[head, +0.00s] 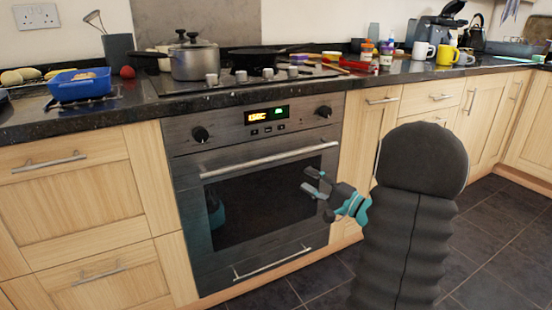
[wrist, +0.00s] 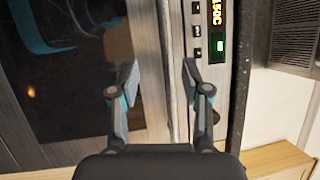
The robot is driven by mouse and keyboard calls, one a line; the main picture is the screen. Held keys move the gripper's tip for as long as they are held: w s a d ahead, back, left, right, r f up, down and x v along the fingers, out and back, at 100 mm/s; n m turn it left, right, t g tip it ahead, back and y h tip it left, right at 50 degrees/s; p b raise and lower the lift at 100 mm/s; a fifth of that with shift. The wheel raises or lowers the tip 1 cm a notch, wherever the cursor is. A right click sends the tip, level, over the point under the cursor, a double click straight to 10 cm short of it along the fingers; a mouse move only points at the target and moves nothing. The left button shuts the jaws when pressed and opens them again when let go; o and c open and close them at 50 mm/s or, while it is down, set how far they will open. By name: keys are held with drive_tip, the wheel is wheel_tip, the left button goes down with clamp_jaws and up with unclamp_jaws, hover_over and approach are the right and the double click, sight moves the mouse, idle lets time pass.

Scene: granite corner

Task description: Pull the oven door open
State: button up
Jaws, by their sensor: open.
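The oven (head: 262,190) is built in under the counter, and its door (head: 255,205) with dark glass is shut. A long silver bar handle (head: 270,160) runs across the top of the door. My gripper (head: 311,181) is open in front of the right part of the door, a little below the handle in the head view. In the wrist view, turned sideways, my gripper's fingers (wrist: 160,75) are spread, with the handle (wrist: 170,60) running up the picture between them. Nothing is gripped. I cannot tell how far the fingertips are from the handle.
A control panel (head: 258,122) with knobs and a lit display sits above the door. A lower drawer with a bar handle (head: 272,262) is beneath. Wooden cabinets (head: 85,185) flank the oven. Pots (head: 195,60) stand on the hob. Dark floor tiles (head: 315,280) in front look clear.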

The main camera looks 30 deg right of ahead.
sight(278, 160)
drive_tip(key=shift+n, duration=0.5)
drive_tip(key=x, duration=0.4)
drive_tip(key=p+x, duration=0.1)
drive_tip(key=x, duration=0.4)
drive_tip(key=p+x, duration=0.1)
drive_tip(key=x, duration=0.3)
drive_tip(key=shift+w+r, duration=0.1)
drive_tip(key=shift+r, duration=0.35)
clamp_jaws()
